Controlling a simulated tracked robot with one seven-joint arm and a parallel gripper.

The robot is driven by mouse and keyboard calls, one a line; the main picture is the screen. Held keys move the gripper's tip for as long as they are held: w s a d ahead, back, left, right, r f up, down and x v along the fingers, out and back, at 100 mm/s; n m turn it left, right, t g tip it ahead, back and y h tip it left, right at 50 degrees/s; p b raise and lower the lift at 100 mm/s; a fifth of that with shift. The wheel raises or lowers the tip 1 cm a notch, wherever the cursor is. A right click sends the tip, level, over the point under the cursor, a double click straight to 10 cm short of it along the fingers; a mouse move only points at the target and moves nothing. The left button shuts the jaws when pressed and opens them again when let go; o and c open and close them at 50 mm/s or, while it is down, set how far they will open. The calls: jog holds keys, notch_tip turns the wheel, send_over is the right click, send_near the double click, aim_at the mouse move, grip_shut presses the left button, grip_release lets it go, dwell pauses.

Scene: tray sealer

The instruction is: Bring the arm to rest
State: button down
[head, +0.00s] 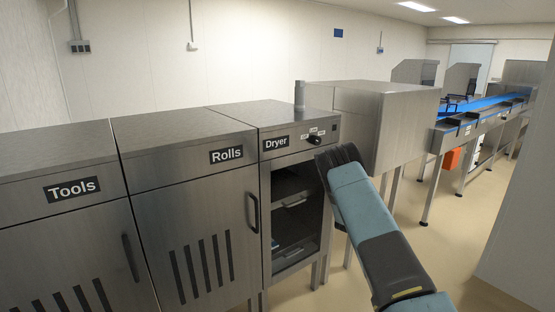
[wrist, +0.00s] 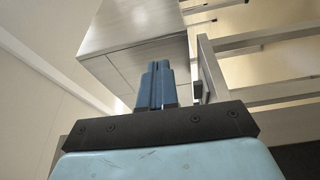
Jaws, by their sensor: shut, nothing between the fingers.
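My arm (head: 365,215) reaches up from the lower right in the head view, its teal and black links in front of the dryer's right side. My gripper shows in the wrist view (wrist: 158,78), its blue fingers side by side and shut with nothing between them. The gripper itself cannot be made out in the head view. In the wrist view, steel cabinet faces and a frame lie beyond the fingers; I cannot tell whether any of it is close to them.
Steel cabinets stand at left: Tools (head: 72,189), Rolls (head: 226,154) and the open-fronted Dryer (head: 277,142), with a knob (head: 314,140). A steel hood (head: 385,115) on legs stands behind my arm. A blue conveyor (head: 485,106) is farther right. Floor (head: 440,215) at right is clear.

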jog(key=s+d+r+m+g+h, duration=0.2)
jog(key=s+d+r+m+g, duration=0.15)
jog(key=s+r, duration=0.45)
jog(key=s+d+r+m+g+h, duration=0.2)
jog(key=s+r+m+g, duration=0.15)
jog(key=r, duration=0.85)
jog(key=s+a+r+m+g+y, duration=0.1)
jog(key=s+r+m+g+y, duration=0.1)
jog(key=s+r, duration=0.45)
jog(key=s+a+r+m+g+y, duration=0.15)
jog(key=s+r, duration=0.25)
jog(key=s, duration=0.5)
jog(key=s+a+r+y, duration=0.2)
jog(key=s+a+y, duration=0.2)
jog(key=s+a, duration=0.3)
jog(key=s+a+r+t+y, duration=0.1)
jog(key=s+a+y, duration=0.3)
jog(key=s, duration=1.4)
jog(key=s+a+r+y, duration=0.3)
jog(key=s+a+y, duration=0.1)
jog(key=s+a, duration=0.7)
jog(key=shift+s+r+n+t, duration=0.25)
jog(key=shift+s+n+t, duration=0.1)
jog(key=shift+s, duration=0.6)
